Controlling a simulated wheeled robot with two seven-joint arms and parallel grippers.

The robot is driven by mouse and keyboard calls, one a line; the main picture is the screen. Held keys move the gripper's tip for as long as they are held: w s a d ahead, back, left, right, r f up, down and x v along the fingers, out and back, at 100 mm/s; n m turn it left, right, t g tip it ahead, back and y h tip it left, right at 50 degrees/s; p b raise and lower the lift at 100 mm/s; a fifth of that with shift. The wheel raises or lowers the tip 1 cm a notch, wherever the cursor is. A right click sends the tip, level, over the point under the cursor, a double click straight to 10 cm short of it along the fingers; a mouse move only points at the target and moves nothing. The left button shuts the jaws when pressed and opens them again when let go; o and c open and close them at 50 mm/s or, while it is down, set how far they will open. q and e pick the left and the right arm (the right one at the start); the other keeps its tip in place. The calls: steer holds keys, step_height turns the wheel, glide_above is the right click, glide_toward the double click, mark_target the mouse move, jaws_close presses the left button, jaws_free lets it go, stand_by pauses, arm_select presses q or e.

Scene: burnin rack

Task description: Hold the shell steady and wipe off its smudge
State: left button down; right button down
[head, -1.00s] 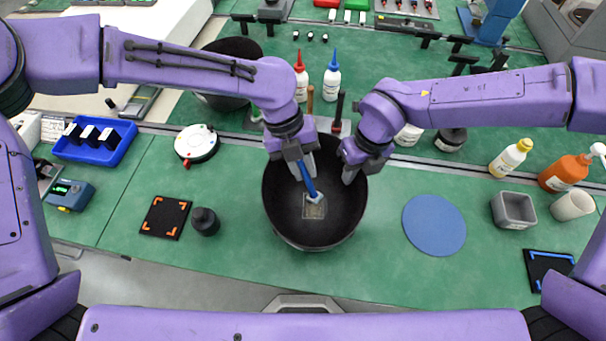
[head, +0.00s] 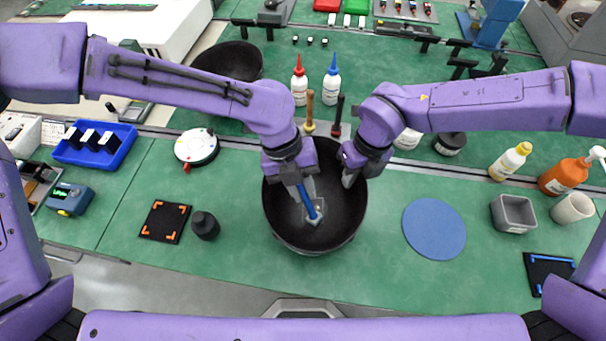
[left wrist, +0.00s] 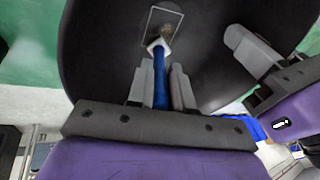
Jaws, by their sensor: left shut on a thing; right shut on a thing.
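The shell (head: 338,215) is a black bowl on the green bench, open side up. My right gripper (head: 350,176) is shut on its right rim; it also shows in the left wrist view (left wrist: 252,55). My left gripper (head: 302,188) is shut on a blue-handled wiper (head: 309,203), inside the bowl. In the left wrist view the wiper's pale head (left wrist: 157,44) lies at the near edge of a thin square outline on the bowl's inner wall. A faint brownish smudge (left wrist: 166,31) shows inside that outline. In the head view the wiper largely covers this patch.
A second black bowl (head: 232,60) stands at the back left. Two bottles, red-capped (head: 299,85) and blue-capped (head: 332,85), and upright handled tools stand behind the shell. A blue round mat (head: 434,228) lies right; a black cylinder (head: 205,225) stands left. The bench's front is clear.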

arm_select(q)
steer(key=shift+s, duration=0.8)
steer(key=shift+a, duration=0.35)
steer(key=shift+w+d, duration=0.2)
steer(key=shift+w, duration=4)
steer(key=shift+s+a, duration=0.15)
steer(key=shift+s, duration=4.15)
step_height(320, 180, up, 8)
steer(key=shift+w, duration=0.1)
arm_select(e)
steer(key=c, duration=1.1)
jaws_free()
steer(key=r, duration=0.4)
steer(key=d+r, duration=0.1)
steer(key=r, duration=0.7)
steer(key=shift+w+d, duration=0.35)
